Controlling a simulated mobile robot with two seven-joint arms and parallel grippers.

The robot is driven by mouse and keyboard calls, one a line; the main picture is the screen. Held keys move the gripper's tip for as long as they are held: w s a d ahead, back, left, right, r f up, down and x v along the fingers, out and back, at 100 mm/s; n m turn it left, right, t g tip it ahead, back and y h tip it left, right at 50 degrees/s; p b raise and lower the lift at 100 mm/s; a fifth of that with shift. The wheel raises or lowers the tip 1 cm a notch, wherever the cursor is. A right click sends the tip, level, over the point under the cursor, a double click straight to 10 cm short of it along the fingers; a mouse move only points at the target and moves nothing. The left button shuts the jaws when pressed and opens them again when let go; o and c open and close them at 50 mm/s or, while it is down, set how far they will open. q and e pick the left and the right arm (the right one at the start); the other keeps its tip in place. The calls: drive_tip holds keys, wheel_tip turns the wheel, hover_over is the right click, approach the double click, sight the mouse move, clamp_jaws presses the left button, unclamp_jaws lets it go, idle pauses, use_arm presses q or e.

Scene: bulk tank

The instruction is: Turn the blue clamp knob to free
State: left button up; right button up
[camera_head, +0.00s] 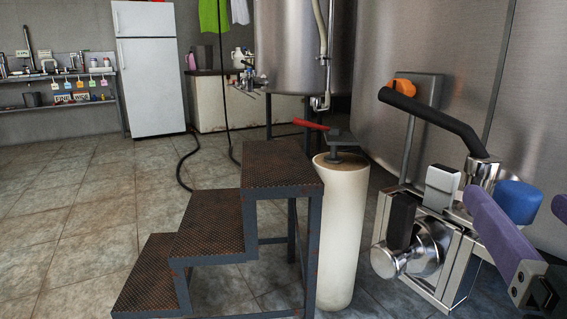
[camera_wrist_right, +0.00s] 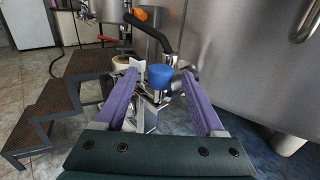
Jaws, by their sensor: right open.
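The blue clamp knob (camera_head: 518,200) is a rounded cap on a metal clamp assembly (camera_head: 455,262) at the right of the head view. It also shows in the middle of the right wrist view (camera_wrist_right: 160,76). My right gripper (camera_head: 513,198) is open, with two long purple fingers. In the right wrist view its fingertips (camera_wrist_right: 158,75) lie to either side of the knob, with gaps. In the head view the near finger covers the knob's lower left edge. I cannot tell whether the knob is fully between the fingers. My left gripper is in neither view.
A black curved handle (camera_head: 430,115) rises over the clamp, close to the knob. An orange knob (camera_head: 404,87) is behind it on the large steel tank (camera_head: 540,110). A cream cylinder (camera_head: 340,230) and dark steps (camera_head: 205,238) stand to the left. Open tiled floor lies farther left.

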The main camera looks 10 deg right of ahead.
drive_tip(key=shift+x, duration=1.5)
drive_tip(key=shift+s, duration=0.1)
drive_tip(key=shift+c, duration=0.4)
clamp_jaws()
